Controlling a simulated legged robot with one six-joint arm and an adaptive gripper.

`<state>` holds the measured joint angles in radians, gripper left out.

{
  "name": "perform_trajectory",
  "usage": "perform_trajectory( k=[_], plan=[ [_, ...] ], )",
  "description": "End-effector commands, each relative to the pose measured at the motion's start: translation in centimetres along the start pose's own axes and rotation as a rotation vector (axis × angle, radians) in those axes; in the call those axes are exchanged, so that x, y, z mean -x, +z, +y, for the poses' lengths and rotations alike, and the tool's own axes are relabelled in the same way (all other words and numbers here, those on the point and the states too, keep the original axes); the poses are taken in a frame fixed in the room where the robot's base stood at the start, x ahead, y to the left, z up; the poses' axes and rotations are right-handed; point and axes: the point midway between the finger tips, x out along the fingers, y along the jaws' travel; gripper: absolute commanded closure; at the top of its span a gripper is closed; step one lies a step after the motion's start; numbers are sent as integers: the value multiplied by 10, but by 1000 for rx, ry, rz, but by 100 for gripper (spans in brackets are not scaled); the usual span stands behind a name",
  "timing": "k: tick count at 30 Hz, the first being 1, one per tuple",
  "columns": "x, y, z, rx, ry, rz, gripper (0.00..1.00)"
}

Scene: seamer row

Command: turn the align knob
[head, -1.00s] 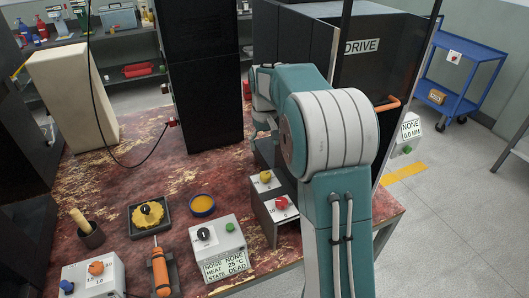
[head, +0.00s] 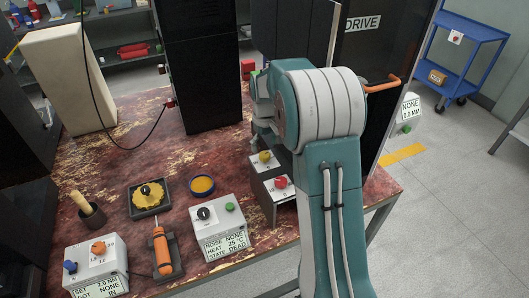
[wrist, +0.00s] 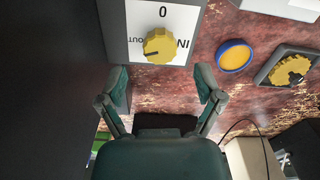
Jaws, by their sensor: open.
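A yellow knob (wrist: 159,43) sits on a white panel marked 0, IN and OUT in the wrist view. In the head view this yellow knob (head: 264,157) is on a grey box, above a red knob (head: 281,182). No label reading align is legible. My gripper (wrist: 160,80) is open and empty, its two fingers apart below the yellow knob in the wrist picture, with the knob between their lines. I cannot tell the gap in depth; no contact shows. In the head view my arm covers most of the gripper.
A box with a black knob (head: 206,213), an orange-handled tool (head: 162,250), a yellow gear piece (head: 150,196) and a round blue-rimmed dish (head: 202,186) stand left on the worn red table. A dark cabinet (head: 205,65) rises behind. A black DRIVE machine (head: 372,60) stands behind my arm.

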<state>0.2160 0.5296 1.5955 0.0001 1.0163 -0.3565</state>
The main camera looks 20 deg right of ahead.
Motion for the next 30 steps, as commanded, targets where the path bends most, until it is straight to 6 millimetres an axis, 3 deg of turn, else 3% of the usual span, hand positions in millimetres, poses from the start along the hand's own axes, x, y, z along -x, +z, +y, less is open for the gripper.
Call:
perform_trajectory(
  k=[6, 17, 20, 23, 30],
  plan=[
    [-31, 0, 0, 0, -1, -3, 15],
    [-38, 0, 0, -1, 0, 1, 15],
    [-38, 0, 0, -1, 0, 1, 51],
    [-38, 0, 0, -1, 0, 0, 95],
    [-39, 0, 0, -16, 0, -1, 96]
  ],
)
